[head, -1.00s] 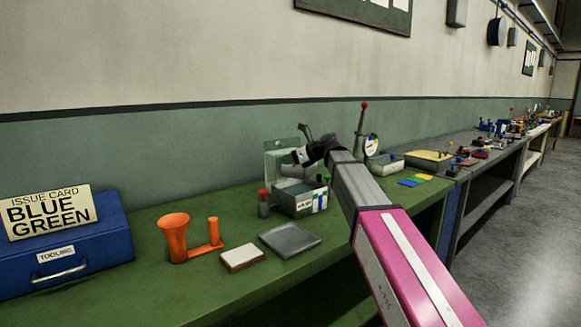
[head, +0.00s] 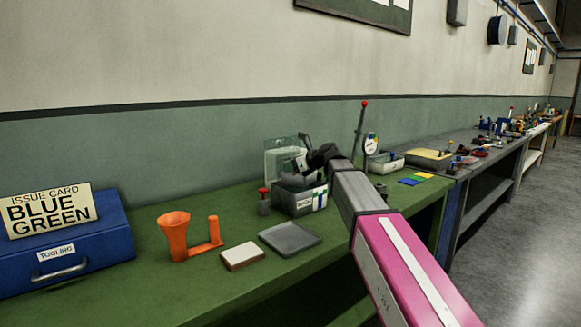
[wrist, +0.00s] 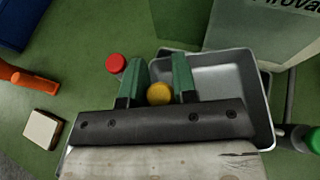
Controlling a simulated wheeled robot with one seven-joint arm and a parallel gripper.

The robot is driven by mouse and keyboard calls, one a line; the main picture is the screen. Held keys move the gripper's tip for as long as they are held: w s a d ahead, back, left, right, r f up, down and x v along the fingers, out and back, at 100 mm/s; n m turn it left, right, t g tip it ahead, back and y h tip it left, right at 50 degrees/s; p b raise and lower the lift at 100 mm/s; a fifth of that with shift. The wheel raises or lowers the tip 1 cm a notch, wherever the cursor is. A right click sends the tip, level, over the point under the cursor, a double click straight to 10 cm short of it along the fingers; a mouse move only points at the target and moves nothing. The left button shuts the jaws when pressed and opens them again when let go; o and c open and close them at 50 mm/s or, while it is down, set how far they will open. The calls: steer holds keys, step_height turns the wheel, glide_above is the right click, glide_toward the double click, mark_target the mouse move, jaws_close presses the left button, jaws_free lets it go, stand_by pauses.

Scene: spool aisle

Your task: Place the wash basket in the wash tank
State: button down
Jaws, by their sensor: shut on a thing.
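The wash tank (head: 290,203) is a grey metal box with a label on its front, on the green bench in the head view. In the wrist view its pale metal interior and rim (wrist: 268,112) show to the right of the fingers. My gripper (head: 300,163) is over the tank, pointing down. In the wrist view my gripper (wrist: 159,90) has its two green fingers on either side of a round yellow knob (wrist: 159,94) and is shut on it. I take the knob to be the wash basket's handle; the basket's body is mostly hidden, and its depth in the tank is unclear.
A red-topped post (head: 263,200) stands close left of the tank. A grey tray (head: 289,239), a white-topped block (head: 242,256) and an orange funnel stand (head: 174,237) are in front and left. A clear panel (head: 280,158) rises behind. Coloured cards (head: 411,181) lie right.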

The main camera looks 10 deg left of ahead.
steer(key=c, duration=0.9)
jaws_free()
steer(key=shift+r, duration=0.65)
steer(key=v, duration=1.2)
